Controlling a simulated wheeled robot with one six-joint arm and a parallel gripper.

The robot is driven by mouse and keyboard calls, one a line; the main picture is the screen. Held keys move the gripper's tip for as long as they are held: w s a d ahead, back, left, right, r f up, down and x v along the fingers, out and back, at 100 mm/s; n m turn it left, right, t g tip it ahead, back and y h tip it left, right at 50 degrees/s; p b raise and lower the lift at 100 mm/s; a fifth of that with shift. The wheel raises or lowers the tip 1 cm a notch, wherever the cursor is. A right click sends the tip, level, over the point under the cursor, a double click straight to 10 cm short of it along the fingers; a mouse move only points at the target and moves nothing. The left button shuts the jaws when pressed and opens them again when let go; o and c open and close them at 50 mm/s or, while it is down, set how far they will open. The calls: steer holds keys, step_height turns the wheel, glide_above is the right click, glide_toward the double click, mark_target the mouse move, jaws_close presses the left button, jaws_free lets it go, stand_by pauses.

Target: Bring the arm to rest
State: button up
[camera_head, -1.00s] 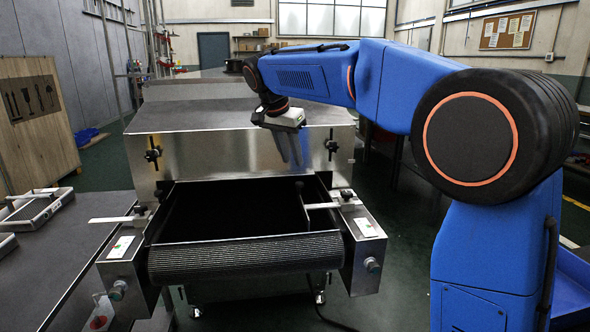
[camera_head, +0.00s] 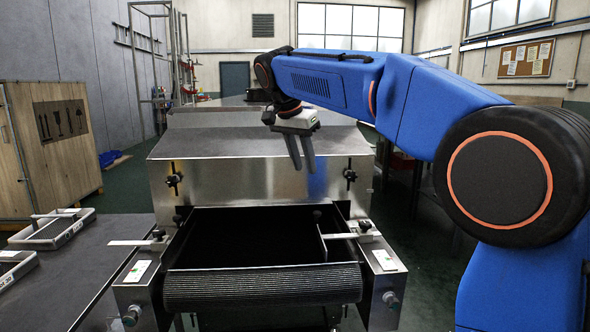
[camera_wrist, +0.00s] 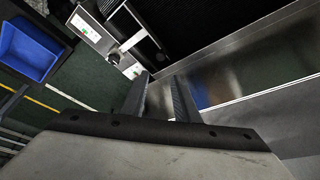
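My blue arm (camera_head: 420,95) reaches in from the right in the head view, with its wrist bent down. My gripper (camera_head: 301,165) hangs in front of the steel hood of the tunnel dryer (camera_head: 240,145). Its two grey fingers point down and stand apart with nothing between them. In the wrist view the fingers (camera_wrist: 160,98) also show a gap. Below them is the edge of the dryer's steel hood (camera_wrist: 265,65). I cannot tell the exact distance between the fingers and the hood.
The dryer's dark belt (camera_head: 262,287) sticks out at the front. A grey table (camera_head: 85,262) with metal frames (camera_head: 50,230) stands left. A wooden crate (camera_head: 50,150) is behind it. A blue bin (camera_wrist: 28,50) is at the wrist view's left. Air above the hood is clear.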

steer(key=s+d+f+n+y, duration=0.1)
steer(key=s+d+f+n, duration=0.15)
steer(key=s+d, duration=0.3)
steer(key=s+d+f+n, duration=0.1)
steer(key=s+d+f, duration=0.25)
steer(key=s, duration=0.35)
steer(key=s+d+f+n+y, duration=0.1)
steer(key=s+d+f, duration=0.2)
steer(key=s+d, duration=0.25)
steer(key=s+d+f+n, duration=0.2)
steer(key=s+f, duration=0.7)
steer(key=s, duration=0.1)
steer(key=s+d+f+n+t+y, duration=0.1)
steer(key=s+d+f+n, duration=0.1)
steer(key=s+f, duration=0.8)
steer(key=shift+s+d+t, duration=0.25)
steer(key=shift+d+t, duration=0.05)
steer(key=shift+d, duration=0.2)
